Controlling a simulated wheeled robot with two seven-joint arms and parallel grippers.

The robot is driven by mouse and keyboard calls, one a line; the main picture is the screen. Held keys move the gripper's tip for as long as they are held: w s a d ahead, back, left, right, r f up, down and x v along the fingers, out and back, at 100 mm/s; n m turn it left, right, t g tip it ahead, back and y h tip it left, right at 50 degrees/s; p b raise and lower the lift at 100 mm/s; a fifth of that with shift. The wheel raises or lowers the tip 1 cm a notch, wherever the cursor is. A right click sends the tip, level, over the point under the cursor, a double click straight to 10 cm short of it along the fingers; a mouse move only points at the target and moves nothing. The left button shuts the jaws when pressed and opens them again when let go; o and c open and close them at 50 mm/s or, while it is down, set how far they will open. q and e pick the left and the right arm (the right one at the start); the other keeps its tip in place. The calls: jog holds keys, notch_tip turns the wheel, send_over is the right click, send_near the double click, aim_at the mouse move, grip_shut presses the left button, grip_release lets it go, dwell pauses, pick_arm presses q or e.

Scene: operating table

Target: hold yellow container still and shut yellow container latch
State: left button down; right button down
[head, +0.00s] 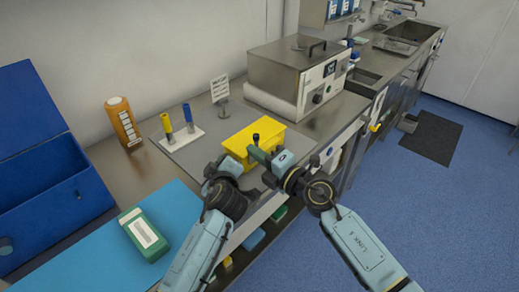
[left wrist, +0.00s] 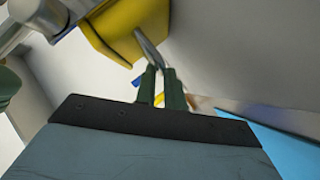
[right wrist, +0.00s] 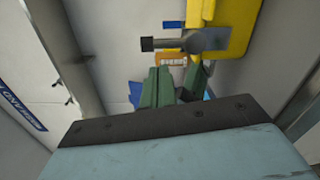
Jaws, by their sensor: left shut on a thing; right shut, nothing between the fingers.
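The yellow container (head: 262,131) sits on the bench mat with its lid closed over it, as far as I can see. A grey latch arm with a dark knob (right wrist: 148,44) sticks out from it in the right wrist view. My left gripper (left wrist: 160,76) is shut on a thin grey metal handle (left wrist: 149,48) at the side of the yellow container, which also shows in the left wrist view (left wrist: 135,27). My right gripper (right wrist: 175,80) is shut and empty, close to the latch. Contact with the latch cannot be told. The left fingertips are hidden in the head view.
A steel water bath (head: 290,75) stands behind the container. A rack with yellow and blue tubes (head: 182,133), an orange bottle (head: 123,122) and a small sign (head: 219,90) stand to the left. A blue box (head: 45,160) and green box (head: 144,235) lie farther left.

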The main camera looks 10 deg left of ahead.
aim_at(258, 141)
pick_arm(q)
jog(key=shift+f, duration=0.25)
pick_arm(e)
jog(key=shift+w+d+r, duration=0.15)
jog(key=shift+w+d, duration=0.05)
jog(key=shift+w, duration=0.35)
jog(key=shift+w+d+r+m, duration=0.15)
jog(key=shift+w+d+m, duration=0.15)
jog(key=shift+m, duration=0.5)
jog(key=shift+w+d+r+m, duration=0.2)
jog(key=shift+w+m, duration=0.2)
jog(key=shift+m, duration=0.6)
jog(key=shift+w+d+f+m+g, duration=0.15)
jog(key=shift+w+d+f+m, duration=0.4)
jog(key=shift+m, duration=1.65)
jog(key=shift+w+d+f+m+g, duration=0.35)
jog(key=shift+w+m, duration=0.4)
jog(key=shift+m, duration=1.45)
jog(key=shift+w+d+f+m, duration=0.3)
jog(key=shift+w+d+m, duration=0.3)
jog(key=shift+m, duration=1.6)
jog(key=shift+w+a, duration=0.1)
